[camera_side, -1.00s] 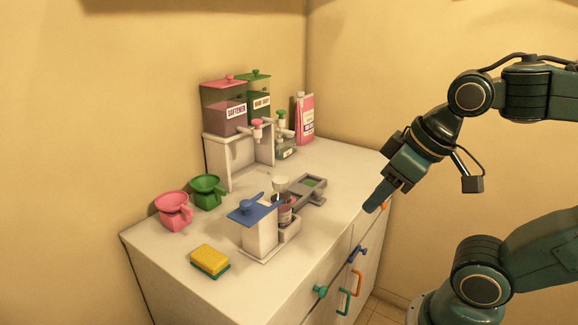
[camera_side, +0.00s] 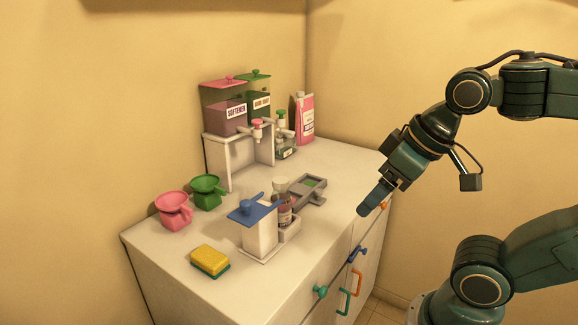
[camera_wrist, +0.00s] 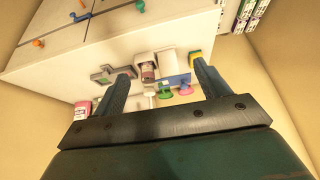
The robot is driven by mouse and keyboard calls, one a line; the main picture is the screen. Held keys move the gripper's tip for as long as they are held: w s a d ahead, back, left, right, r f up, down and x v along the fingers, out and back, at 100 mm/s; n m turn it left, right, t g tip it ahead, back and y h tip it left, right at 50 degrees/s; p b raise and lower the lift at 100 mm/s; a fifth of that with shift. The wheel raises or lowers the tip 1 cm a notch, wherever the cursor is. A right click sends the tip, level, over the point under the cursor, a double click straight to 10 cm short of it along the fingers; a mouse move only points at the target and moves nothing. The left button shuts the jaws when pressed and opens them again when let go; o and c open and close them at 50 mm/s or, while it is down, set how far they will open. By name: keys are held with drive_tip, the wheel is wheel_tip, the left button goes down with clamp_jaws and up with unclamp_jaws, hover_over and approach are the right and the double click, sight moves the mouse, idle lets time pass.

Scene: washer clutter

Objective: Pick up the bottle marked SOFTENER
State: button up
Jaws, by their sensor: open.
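The word SOFTENER is readable on a pink-lidded container (camera_side: 225,115) on the white stand at the back left of the counter. A pink bottle (camera_side: 306,120) stands upright at the back right; its label is too small to read. A pink bottle also shows at the left edge of the wrist view (camera_wrist: 82,110). My gripper (camera_side: 366,207) is over the counter's right edge, apart from all of these. In the wrist view my gripper (camera_wrist: 162,76) is open, with nothing held.
A green-lidded container (camera_side: 259,104) adjoins the pink-lidded one. The blue-topped holder (camera_side: 259,236) stands mid-counter, with a grey tray (camera_side: 310,190) behind it. Pink (camera_side: 173,211) and green (camera_side: 208,192) cups and a yellow sponge (camera_side: 210,260) are at left. The right counter side is clear.

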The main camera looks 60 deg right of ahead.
drive_tip(key=w+r+m+g, duration=0.1)
drive_tip(key=w+r+m, duration=0.35)
drive_tip(key=w, duration=0.25)
drive_tip(key=m+g+y, duration=0.1)
drive_tip(key=m+g, duration=0.3)
drive_tip(key=m, duration=1.2)
hover_over(281, 179)
wheel_tip(281, 179, down, 4)
drive_tip(key=shift+n, duration=0.25)
drive_tip(key=shift+s+a+f, duration=0.1)
drive_tip(key=shift+f, duration=4.05)
drive_tip(key=shift+f, duration=0.1)
drive_tip(key=shift+a+f, duration=0.15)
drive_tip(key=shift+f, duration=2.35)
drive_tip(key=shift+c, duration=0.4)
drive_tip(key=c, duration=1.5)
